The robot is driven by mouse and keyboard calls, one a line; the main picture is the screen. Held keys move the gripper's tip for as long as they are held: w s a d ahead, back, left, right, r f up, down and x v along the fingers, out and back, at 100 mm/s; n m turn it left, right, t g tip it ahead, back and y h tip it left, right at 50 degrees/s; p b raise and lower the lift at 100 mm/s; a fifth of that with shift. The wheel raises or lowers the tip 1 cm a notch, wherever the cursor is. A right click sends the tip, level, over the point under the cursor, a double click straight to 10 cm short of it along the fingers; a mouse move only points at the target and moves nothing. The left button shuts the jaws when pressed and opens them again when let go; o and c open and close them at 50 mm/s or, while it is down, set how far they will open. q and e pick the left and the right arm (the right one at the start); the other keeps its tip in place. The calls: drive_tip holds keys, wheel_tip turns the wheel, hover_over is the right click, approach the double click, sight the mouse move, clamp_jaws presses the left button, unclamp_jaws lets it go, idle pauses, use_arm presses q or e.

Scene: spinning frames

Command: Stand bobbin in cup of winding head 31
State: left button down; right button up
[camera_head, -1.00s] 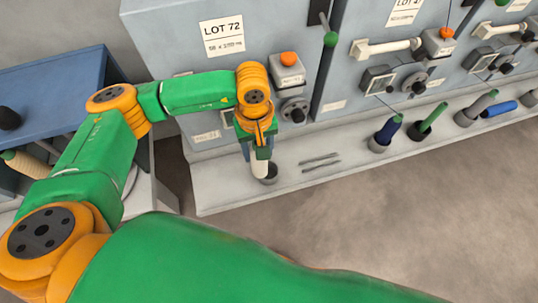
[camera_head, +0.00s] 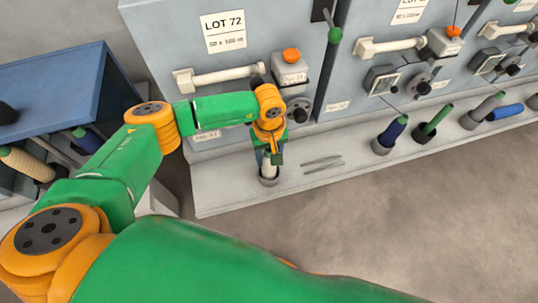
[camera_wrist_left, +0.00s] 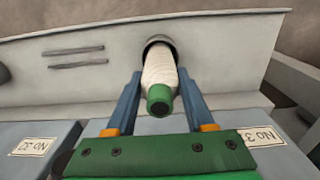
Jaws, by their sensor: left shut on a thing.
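The bobbin (camera_head: 267,170), wound with off-white yarn and showing a green end, is between the fingers of my left gripper (camera_head: 268,153). In the left wrist view the gripper (camera_wrist_left: 160,100) is shut on the bobbin (camera_wrist_left: 159,68), green end towards the camera. The grey cup (camera_head: 268,182) is on the ledge below the first winding head, whose plate (camera_head: 293,78) seems to read No 31. The bobbin's far end is within the mouth of the cup (camera_wrist_left: 158,39); how deep it sits is hidden. My right gripper is out of view.
Two thin grey bars (camera_head: 323,163) lie on the ledge right of the cup. Further right, cups hold a blue bobbin (camera_head: 391,132) and a green tube (camera_head: 436,119). A blue rack (camera_head: 45,95) with bobbins stands at the left. The floor in front is clear.

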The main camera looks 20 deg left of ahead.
use_arm(q)
drive_tip(key=shift+c, duration=1.4)
unclamp_jaws()
drive_tip(key=shift+r, duration=0.15)
wheel_tip(320, 180, up, 8)
drive_tip(key=shift+p, duration=0.6)
drive_tip(key=shift+s, duration=0.1)
